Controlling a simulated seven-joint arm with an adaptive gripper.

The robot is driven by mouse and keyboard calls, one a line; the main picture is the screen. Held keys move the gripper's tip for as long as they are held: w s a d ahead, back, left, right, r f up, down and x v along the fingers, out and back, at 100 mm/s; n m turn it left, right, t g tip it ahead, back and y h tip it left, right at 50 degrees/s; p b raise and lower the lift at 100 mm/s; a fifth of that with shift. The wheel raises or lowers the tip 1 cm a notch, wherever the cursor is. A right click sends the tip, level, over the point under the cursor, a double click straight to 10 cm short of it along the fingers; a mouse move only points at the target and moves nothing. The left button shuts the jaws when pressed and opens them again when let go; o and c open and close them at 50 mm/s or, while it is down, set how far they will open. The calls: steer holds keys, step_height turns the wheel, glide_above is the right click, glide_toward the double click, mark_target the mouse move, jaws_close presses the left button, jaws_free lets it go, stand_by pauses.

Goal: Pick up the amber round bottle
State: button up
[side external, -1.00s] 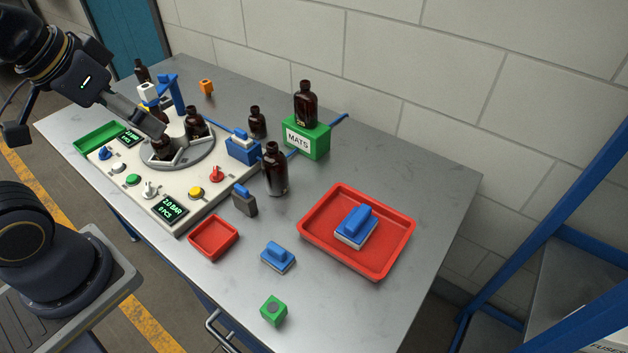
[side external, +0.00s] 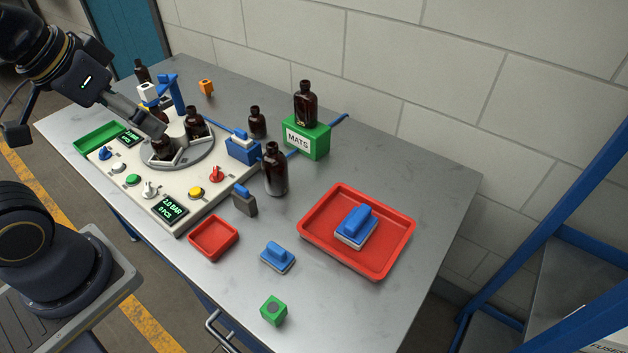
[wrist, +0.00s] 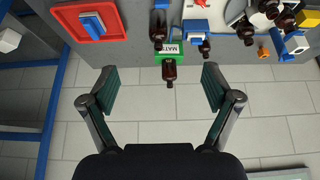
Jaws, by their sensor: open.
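Several dark amber bottles stand in view, and I cannot tell for certain which one the task means. One amber bottle (side external: 305,104) stands upright on a green box labelled MATS (side external: 318,142). A taller one (side external: 275,170) stands on the table in front of that box, and a smaller one (side external: 257,122) stands behind the blue block. Others, including one bottle (side external: 194,122), stand on the round grey turntable. My gripper (wrist: 159,74) is open and empty. In the wrist view the bottle on the green box (wrist: 169,72) appears between its fingers, apart from them.
A red tray (side external: 313,228) holds a blue-and-white block (side external: 356,226). A small red tray (side external: 213,254), another blue-topped block (side external: 278,257) and a green cube (side external: 273,310) lie near the front. The white control panel (side external: 133,203) has knobs and displays. A block wall (side external: 420,80) stands behind the table.

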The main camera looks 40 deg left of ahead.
steer(key=w+a+r+m+t, duration=0.1)
steer(key=w+r, duration=0.4)
steer(key=w, duration=0.4)
steer(key=w+a+r+m+t, duration=0.1)
steer(key=w+r, duration=0.3)
steer(key=w, duration=0.5)
steer(key=n+g, duration=0.1)
steer(key=g, duration=0.1)
glide_above(258, 116)
steer(key=s+d, duration=0.3)
step_height(258, 116, down, 14)
steer(key=shift+n+g, duration=0.6)
steer(key=shift+n, duration=0.1)
steer(key=w+a+f, duration=0.1)
steer(key=f, duration=0.5)
steer(key=a+f, duration=0.2)
steer(key=f, duration=0.5)
steer(key=w+a+f, duration=0.1)
steer(key=f, duration=0.5)
steer(key=shift+w+a+f, duration=0.3)
steer(key=shift+w, duration=0.05)
steer(key=shift+s+x, duration=0.15)
steer(key=shift+x, duration=1.35)
steer(key=shift+s+x, duration=0.1)
steer(key=shift+x, duration=1.35)
steer(key=shift+d+f, duration=0.1)
steer(key=c, duration=1.3)
